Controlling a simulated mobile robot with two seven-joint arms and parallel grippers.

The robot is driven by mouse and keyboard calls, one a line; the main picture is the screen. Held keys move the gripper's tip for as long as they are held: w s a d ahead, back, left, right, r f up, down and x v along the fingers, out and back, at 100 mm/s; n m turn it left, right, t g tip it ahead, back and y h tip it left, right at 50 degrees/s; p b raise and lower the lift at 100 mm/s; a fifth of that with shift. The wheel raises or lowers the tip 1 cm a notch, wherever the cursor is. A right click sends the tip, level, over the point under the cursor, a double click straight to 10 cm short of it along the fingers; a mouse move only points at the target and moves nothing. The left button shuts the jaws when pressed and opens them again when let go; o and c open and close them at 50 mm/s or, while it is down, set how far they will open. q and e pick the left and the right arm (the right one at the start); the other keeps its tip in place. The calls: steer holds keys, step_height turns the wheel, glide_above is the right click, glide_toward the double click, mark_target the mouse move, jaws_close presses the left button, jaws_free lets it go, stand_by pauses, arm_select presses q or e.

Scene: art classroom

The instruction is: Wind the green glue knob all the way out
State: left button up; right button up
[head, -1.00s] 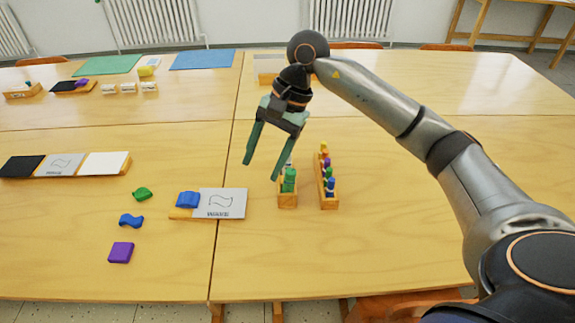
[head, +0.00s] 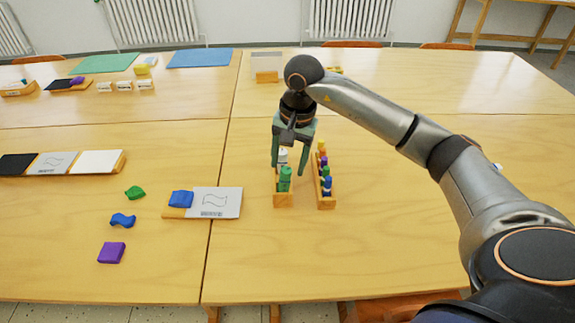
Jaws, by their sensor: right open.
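A green glue stick (head: 285,180) stands upright at the near end of a small wooden holder (head: 284,201). A white piece (head: 283,156) stands behind it in the same holder. My right gripper (head: 289,168) is open and points down over this holder. Its two green fingers hang to the left and right of the white piece and just behind the green glue stick. I cannot tell whether either finger touches anything. The knob of the green glue stick cannot be made out clearly. My left gripper is not in view.
A second wooden holder (head: 326,202) with several coloured sticks stands close to the right of the right finger. Loose green, blue and purple pieces lie farther left. The table to the right is clear.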

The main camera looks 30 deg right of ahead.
steer(key=shift+f, duration=0.7)
jaws_close()
